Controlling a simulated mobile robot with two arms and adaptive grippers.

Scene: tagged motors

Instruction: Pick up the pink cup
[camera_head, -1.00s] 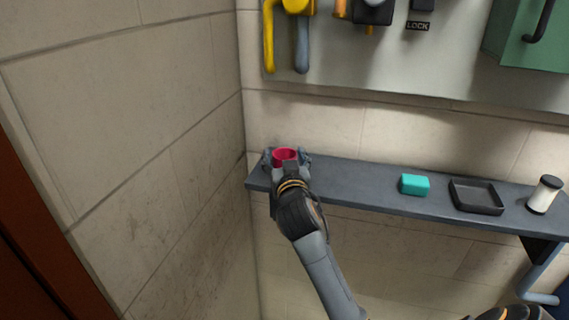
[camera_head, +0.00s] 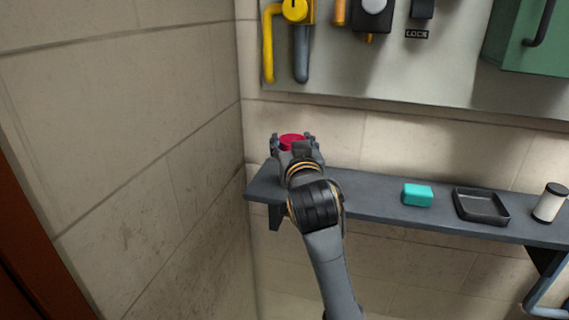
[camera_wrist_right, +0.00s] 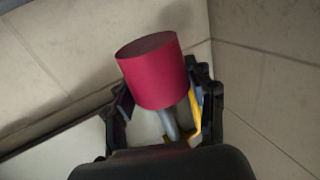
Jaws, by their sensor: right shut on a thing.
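The pink cup (camera_head: 292,141) is between the fingers of my right gripper (camera_head: 294,146), above the left end of the grey shelf. In the right wrist view the cup (camera_wrist_right: 155,72) shows its plain side and one flat end, with dark fingers (camera_wrist_right: 160,105) on both sides of it. The right gripper is shut on the cup. The cup's lower part is hidden by the gripper in the head view. My left gripper is not in view.
The grey shelf (camera_head: 370,207) runs along the wall. On it are a teal block (camera_head: 417,194), a black tray (camera_head: 482,206) and a white cylinder with a dark lid (camera_head: 548,205). A panel (camera_head: 400,75) with yellow and grey handles hangs above. A side wall stands close at left.

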